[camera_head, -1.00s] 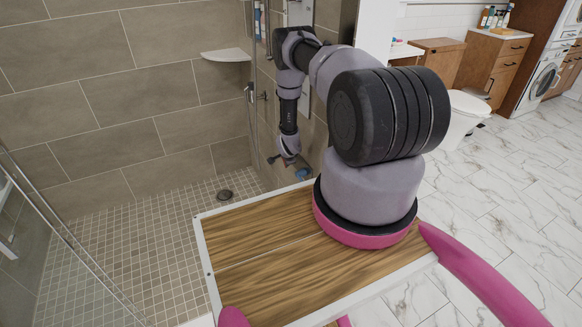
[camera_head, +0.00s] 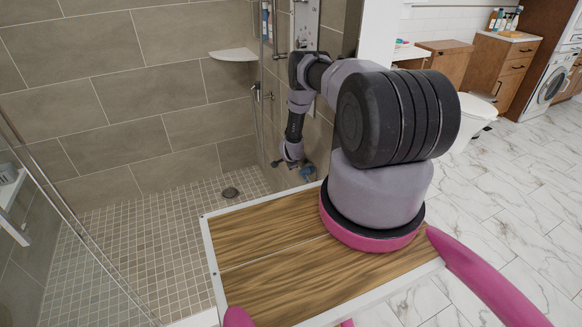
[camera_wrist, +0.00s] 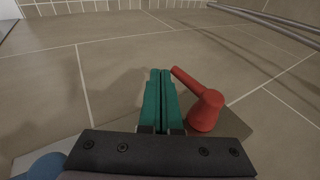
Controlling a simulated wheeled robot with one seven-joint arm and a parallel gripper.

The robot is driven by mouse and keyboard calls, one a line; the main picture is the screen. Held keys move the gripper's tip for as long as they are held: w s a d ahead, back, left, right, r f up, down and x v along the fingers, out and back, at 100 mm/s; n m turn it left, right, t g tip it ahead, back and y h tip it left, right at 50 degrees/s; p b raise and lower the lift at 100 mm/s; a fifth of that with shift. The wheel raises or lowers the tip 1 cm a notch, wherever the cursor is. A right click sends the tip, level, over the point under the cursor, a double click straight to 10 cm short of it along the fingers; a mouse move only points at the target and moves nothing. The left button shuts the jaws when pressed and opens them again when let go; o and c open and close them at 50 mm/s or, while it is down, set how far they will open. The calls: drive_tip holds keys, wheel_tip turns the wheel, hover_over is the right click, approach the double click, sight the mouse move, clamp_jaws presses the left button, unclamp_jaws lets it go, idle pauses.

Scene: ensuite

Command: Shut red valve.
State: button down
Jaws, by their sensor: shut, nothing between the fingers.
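The red valve (camera_wrist: 207,110) shows in the wrist view, just right of my gripper (camera_wrist: 160,74). It has a round body and a lever that points up and left, its end close to the right fingertip. I cannot tell whether they touch. My gripper's green fingers are pressed together with nothing between them. In the head view, my gripper (camera_head: 277,163) is low by the shower's side wall, small and partly hidden by its own wrist. I cannot make out the red valve there.
A blue part (camera_head: 306,172) is beside my wrist, near the wall. A blue rounded shape (camera_wrist: 42,166) also shows at the wrist view's lower left. A corner shelf (camera_head: 233,54) and glass panel edges flank the shower. The tiled shower floor (camera_head: 150,240) is clear around its drain (camera_head: 230,193).

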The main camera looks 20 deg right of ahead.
drive_tip(key=shift+w+f, duration=0.2)
drive_tip(key=shift+w, duration=0.05)
idle(0.3)
drive_tip(key=shift+r, duration=0.1)
drive_tip(key=v, duration=1)
drive_tip(key=shift+s+r, duration=0.25)
drive_tip(key=shift+a, duration=0.15)
